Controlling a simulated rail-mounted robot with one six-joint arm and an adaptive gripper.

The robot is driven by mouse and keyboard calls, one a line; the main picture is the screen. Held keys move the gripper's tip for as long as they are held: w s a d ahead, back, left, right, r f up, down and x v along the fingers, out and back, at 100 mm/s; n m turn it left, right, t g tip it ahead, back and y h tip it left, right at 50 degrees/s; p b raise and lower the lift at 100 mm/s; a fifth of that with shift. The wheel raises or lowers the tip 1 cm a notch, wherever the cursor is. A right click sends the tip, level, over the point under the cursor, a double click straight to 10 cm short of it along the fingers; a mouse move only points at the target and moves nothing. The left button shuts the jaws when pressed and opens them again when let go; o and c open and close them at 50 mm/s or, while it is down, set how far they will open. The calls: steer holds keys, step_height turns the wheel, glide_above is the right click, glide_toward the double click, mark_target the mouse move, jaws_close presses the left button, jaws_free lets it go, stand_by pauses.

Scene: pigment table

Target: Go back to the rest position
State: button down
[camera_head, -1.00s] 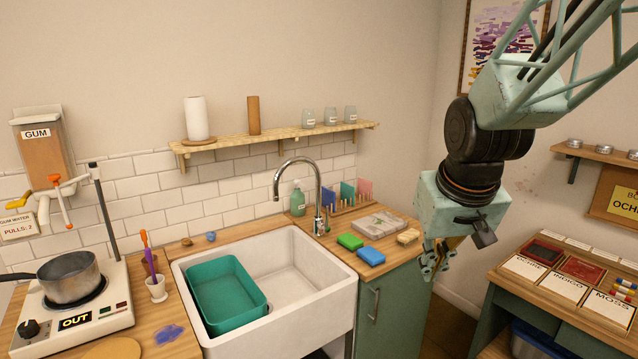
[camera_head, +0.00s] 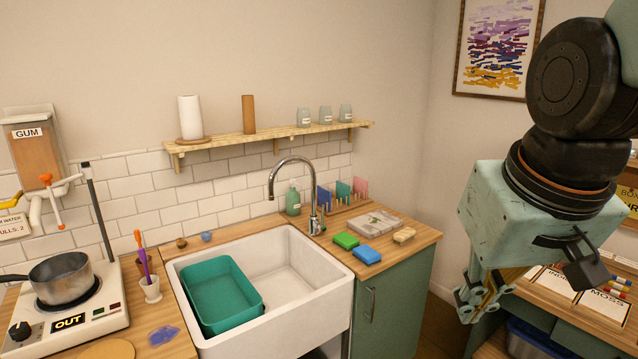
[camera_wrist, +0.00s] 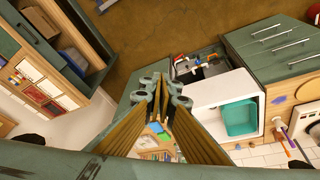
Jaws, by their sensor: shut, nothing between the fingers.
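My gripper (camera_head: 472,302) hangs at the right of the head view, in front of the pigment table, and its fingertips point down and to the left. It is empty. In the wrist view my gripper (camera_wrist: 163,88) shows in the middle, its fingertips close together over the floor between the sink counter and the pigment table. It touches nothing that I can see. Part of the pigment table is hidden behind it in the head view.
The white sink (camera_head: 312,307) holds a teal tub (camera_head: 205,306). Green (camera_head: 346,241) and blue (camera_head: 367,255) blocks lie on the counter. A saucepan (camera_head: 62,277) stands on the hotplate at left. The pigment table (camera_head: 496,345) is at right.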

steer(key=s, duration=1.3)
steer(key=shift+a+r, duration=0.15)
steer(key=shift+a, duration=0.1)
